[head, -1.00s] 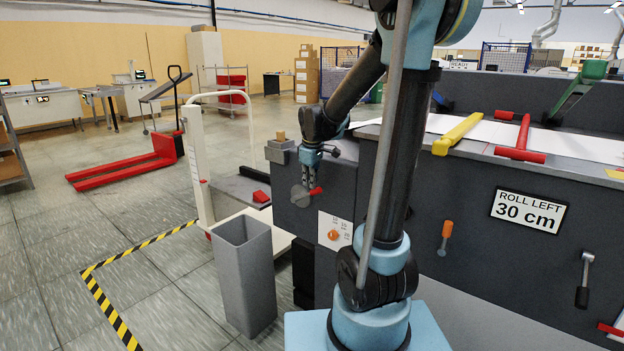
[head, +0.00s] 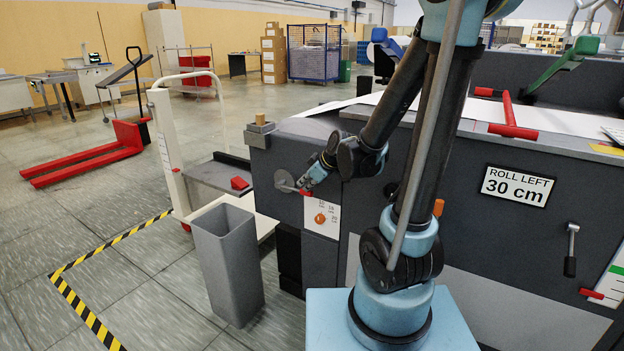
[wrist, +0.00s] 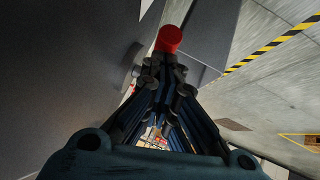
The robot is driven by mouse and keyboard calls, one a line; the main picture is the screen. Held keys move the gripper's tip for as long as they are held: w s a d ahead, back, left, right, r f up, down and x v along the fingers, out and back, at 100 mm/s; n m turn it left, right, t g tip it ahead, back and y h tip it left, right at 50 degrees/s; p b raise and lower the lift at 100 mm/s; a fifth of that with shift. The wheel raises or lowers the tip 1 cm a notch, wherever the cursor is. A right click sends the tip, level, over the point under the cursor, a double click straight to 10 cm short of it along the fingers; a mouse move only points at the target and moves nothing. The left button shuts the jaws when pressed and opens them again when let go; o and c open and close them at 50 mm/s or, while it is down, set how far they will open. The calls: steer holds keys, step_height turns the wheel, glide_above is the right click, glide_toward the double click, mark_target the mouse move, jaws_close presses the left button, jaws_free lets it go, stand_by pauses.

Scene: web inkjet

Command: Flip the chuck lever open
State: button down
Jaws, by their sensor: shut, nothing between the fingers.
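The chuck lever is a red handle (head: 305,192) at the edge of a round grey disc (head: 284,181) on the dark grey machine's left end. In the head view it points right and slightly down from the disc. My gripper (head: 307,183) is shut and empty, right at the red handle; I cannot tell whether they touch. In the wrist view a red rounded end (wrist: 169,39) shows just beyond my fingertips (wrist: 166,64). The disc (wrist: 130,65) is to the left there, partly hidden by the gripper.
A white dial plate with an orange knob (head: 320,218) is just below the lever. A grey bin (head: 228,262) and a white-framed cart (head: 168,150) stand to the left. A red pallet jack (head: 85,165) is farther left. Open floor lies within yellow-black tape (head: 85,310).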

steer(key=shift+s+d+f, duration=0.1)
steer(key=shift+d+f, duration=0.1)
steer(key=shift+f, duration=0.2)
steer(key=shift+s+d+f, duration=0.15)
steer(key=shift+s+f, duration=0.05)
stand_by(0.3)
steer(key=shift+r, duration=0.1)
steer(key=a+r+v, duration=0.1)
steer(key=v, duration=1.1)
steer(key=shift+r, duration=0.35)
stand_by(0.4)
steer(key=shift+w, duration=0.1)
